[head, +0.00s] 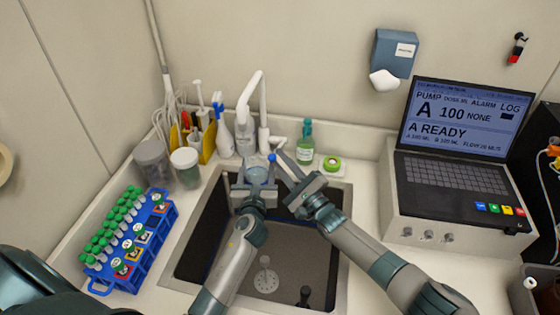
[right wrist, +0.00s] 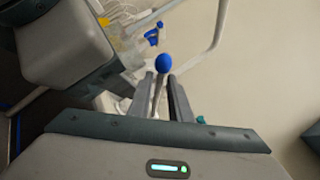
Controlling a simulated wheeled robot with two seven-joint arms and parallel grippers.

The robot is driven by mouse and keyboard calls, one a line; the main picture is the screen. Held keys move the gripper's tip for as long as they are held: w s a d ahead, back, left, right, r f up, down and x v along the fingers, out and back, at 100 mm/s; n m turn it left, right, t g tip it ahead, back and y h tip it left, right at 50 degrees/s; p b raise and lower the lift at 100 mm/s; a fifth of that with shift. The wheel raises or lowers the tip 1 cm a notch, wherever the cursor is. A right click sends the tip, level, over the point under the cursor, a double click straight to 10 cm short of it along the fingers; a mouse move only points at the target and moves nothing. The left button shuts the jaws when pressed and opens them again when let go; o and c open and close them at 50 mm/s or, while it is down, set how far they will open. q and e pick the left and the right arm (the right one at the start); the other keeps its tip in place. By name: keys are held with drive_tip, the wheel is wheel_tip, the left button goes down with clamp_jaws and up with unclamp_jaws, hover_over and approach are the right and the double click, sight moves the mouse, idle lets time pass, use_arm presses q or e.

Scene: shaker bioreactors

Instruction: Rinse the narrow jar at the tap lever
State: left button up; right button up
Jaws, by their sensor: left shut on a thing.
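The narrow jar (head: 257,175) is a small clear, bluish vessel in the head view, above the far edge of the sink. My left gripper (head: 256,188) is shut on it; the fingers hide part of it. The tap lever (head: 271,158) has a blue ball tip just behind the jar. In the right wrist view the lever's blue ball (right wrist: 164,63) and thin rod show between the fingers of my right gripper (right wrist: 164,92). Those fingers are apart, with narrow gaps beside the rod. Water flow cannot be made out.
The dark sink (head: 285,262) lies below both arms. A blue rack (head: 150,243) of green-capped tubes and lidded tubs (head: 186,167) stand at left. A green-topped bottle (head: 305,145) stands right of the tap. A laptop-like pump console (head: 450,180) fills the right counter.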

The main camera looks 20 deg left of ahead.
clamp_jaws()
drive_tip(key=shift+r, duration=0.15)
drive_tip(key=shift+w+a+r+m+h, duration=0.1)
drive_tip(key=shift+w+r+m+h, duration=0.25)
drive_tip(key=shift+r, duration=0.2)
drive_tip(key=shift+w+a+r+m+h, duration=0.15)
drive_tip(key=shift+r+m+h, duration=0.1)
drive_tip(key=shift+r+m, duration=0.25)
drive_tip(key=shift+d+r, duration=0.1)
unclamp_jaws()
drive_tip(key=shift+d, duration=0.1)
